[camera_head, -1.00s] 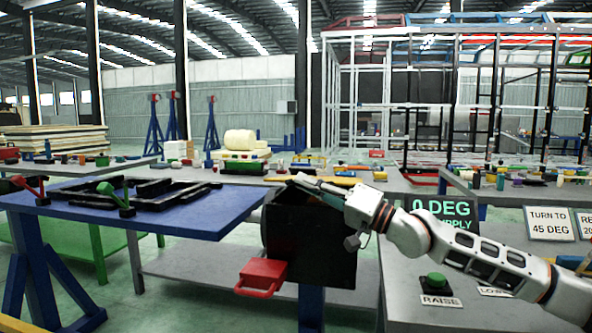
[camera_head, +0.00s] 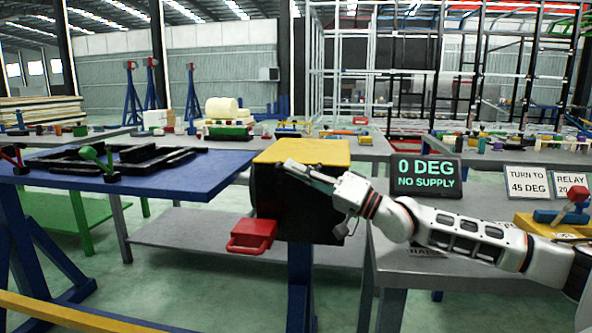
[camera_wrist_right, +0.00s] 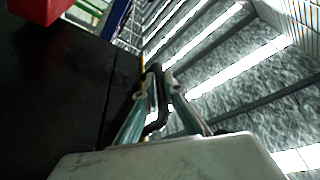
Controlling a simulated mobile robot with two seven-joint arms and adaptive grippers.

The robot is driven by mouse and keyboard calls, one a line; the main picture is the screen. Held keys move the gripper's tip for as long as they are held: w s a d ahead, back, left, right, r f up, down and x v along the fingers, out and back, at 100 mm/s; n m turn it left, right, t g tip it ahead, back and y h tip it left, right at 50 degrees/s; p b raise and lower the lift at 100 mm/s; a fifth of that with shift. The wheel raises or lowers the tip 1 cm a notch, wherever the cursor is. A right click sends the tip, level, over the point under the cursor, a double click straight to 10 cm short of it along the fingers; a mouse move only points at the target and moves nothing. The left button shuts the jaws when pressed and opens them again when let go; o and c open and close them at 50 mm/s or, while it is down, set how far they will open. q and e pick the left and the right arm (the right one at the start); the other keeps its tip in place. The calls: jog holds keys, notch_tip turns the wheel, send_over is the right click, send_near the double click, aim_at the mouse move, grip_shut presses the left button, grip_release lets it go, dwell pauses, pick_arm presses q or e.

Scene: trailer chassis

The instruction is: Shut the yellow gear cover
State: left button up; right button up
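The yellow gear cover (camera_head: 302,152) lies as a broad, nearly level plate over the top of the black gear box (camera_head: 283,212). I cannot tell whether it sits fully down. My right gripper (camera_head: 290,167) is at the box's upper front, just below the cover's front edge. In the right wrist view, the right gripper (camera_wrist_right: 155,70) has its fingertips together beside the dark box wall (camera_wrist_right: 60,95), with nothing clearly held. A thin yellow edge shows near the tips. Whether they touch the cover cannot be told. My left gripper is not in view.
A red handled part (camera_head: 252,236) juts from the box's lower front. A blue table (camera_head: 195,180) with black frame parts stands left. A grey table (camera_head: 425,262) with a display reading "0 DEG NO SUPPLY" (camera_head: 425,177) stands right. Open floor shows below left.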

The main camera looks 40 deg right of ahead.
jog(key=o, duration=0.4)
jog(key=shift+f, duration=0.5)
jog(key=shift+r, duration=0.1)
jog(key=shift+r, duration=0.15)
notch_tip(320, 180, up, 10)
